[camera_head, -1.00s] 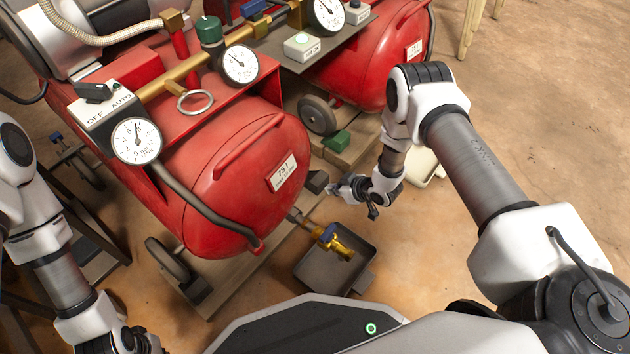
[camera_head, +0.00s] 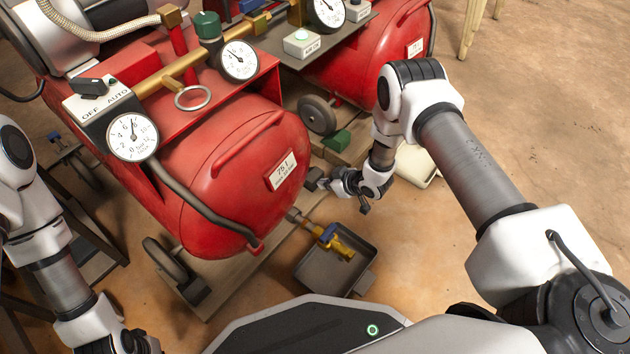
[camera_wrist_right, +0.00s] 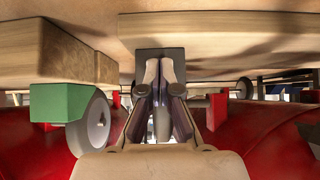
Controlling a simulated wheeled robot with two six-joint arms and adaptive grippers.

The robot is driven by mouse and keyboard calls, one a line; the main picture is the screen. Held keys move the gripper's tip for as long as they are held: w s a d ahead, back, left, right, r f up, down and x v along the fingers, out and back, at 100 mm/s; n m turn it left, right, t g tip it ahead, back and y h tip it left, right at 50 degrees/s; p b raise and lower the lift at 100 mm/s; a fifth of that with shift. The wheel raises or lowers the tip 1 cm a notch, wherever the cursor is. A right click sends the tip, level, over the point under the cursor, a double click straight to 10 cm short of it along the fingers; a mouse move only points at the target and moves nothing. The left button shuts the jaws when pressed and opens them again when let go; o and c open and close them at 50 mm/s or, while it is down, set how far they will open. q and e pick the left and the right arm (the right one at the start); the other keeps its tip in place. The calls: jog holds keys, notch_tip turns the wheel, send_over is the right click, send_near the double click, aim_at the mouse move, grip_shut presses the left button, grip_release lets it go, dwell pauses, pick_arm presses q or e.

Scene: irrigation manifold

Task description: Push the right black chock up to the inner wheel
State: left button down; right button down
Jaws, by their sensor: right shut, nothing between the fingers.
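The right black chock (camera_head: 315,179) sits on the wooden boards beside the near red tank (camera_head: 250,190). In the right wrist view the chock (camera_wrist_right: 160,54) is a dark block straight beyond my fingertips. My right gripper (camera_head: 329,184) is shut and empty, its tips at the chock's near face; whether they touch it I cannot tell. It also shows in the right wrist view (camera_wrist_right: 160,70). The inner wheel is hidden by the tank in the head view; a pale grey shape between my fingers may be part of it. My left gripper (camera_head: 125,343) is cut off by the bottom edge.
Another black chock (camera_head: 196,291) lies by the near tank's left wheel (camera_head: 166,260). A green chock (camera_head: 338,140) sits by the far tank's wheel (camera_head: 317,114). A grey drip tray (camera_head: 330,278) lies under a brass valve (camera_head: 340,246).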

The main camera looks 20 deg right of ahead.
jog(key=shift+w+a, duration=0.15)
jog(key=shift+w, duration=0.1)
jog(key=shift+w+a, duration=0.15)
jog(key=shift+w, duration=0.15)
jog(key=shift+s+d+r+p, duration=0.1)
jog(key=shift+s+d+p, duration=0.35)
jog(key=shift+s, duration=0.35)
jog(key=shift+s+d+p, duration=0.4)
jog(key=shift+s, duration=0.3)
notch_tip(320, 180, up, 8)
jog(key=s+d+p, duration=0.1)
jog(key=p, duration=0.6)
jog(key=shift+s+p, duration=0.4)
